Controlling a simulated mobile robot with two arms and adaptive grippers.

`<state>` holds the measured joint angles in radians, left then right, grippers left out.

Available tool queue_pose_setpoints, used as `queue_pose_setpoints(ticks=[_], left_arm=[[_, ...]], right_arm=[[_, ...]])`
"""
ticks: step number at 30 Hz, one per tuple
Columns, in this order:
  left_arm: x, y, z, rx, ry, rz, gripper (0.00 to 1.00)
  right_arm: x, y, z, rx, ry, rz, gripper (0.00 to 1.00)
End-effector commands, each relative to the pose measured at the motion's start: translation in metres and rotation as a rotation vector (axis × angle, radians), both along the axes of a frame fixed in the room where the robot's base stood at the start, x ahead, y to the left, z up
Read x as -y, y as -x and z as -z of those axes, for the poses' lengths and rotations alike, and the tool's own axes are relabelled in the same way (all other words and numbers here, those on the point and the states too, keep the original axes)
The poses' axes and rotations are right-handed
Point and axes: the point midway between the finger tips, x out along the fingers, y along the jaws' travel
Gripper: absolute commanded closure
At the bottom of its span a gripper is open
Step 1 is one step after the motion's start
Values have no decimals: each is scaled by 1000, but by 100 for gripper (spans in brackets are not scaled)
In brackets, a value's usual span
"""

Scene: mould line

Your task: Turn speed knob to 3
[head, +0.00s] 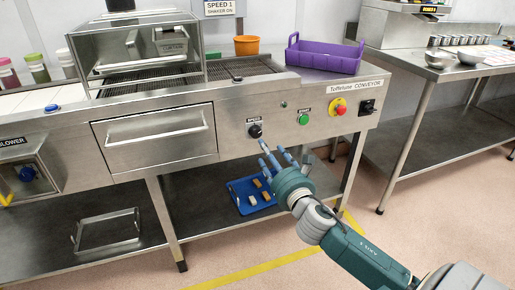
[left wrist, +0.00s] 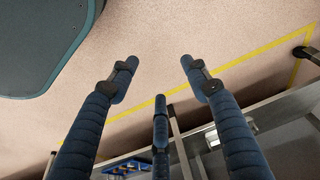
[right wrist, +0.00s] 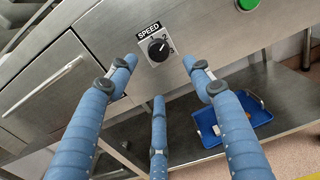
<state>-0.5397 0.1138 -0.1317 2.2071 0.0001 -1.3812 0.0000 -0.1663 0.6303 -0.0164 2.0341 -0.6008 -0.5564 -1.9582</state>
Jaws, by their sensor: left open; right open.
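The black speed knob (head: 255,131) is on the front panel of the steel conveyor, under a SPEED label. In the right wrist view the knob (right wrist: 158,50) sits on a plate with small numerals; I cannot tell surely which one its pointer faces. A wall sign (head: 219,8) reads "SPEED 1, SHAKER ON". My right gripper (head: 274,152) is open and empty, just below and right of the knob, its fingers (right wrist: 159,76) spread and apart from it. My left gripper (left wrist: 159,74) is open and empty over the floor; it is outside the head view.
Right of the knob are a green button (head: 303,119), a red emergency stop (head: 338,107) and a black switch (head: 367,106). A drawer (head: 155,138) is to the left. A blue tray (head: 237,196) lies on the lower shelf. A purple crate (head: 325,57) stands on top.

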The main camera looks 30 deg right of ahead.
Motion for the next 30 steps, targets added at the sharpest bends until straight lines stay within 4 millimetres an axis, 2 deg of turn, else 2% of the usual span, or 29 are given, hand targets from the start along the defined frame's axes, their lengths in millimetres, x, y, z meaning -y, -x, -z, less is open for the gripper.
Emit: queue_pose_setpoints(ticks=[5, 12, 18, 23, 30], left_arm=[[-1, 1, -10, 6, -1, 0, 53], [-2, 4, -31, 19, 0, -2, 53], [-2, 8, -46, 26, 1, -3, 53], [-3, 10, -52, 27, 1, -3, 53], [-3, 10, -53, 27, 1, -3, 53]], right_arm=[[5, -21, -4, 6, 11, 1, 49], [16, -66, -2, 5, 6, 1, 49], [22, -93, -2, 3, 4, 0, 49], [24, -102, -2, 2, 6, 0, 49], [24, -103, -2, 1, 5, -1, 49]])
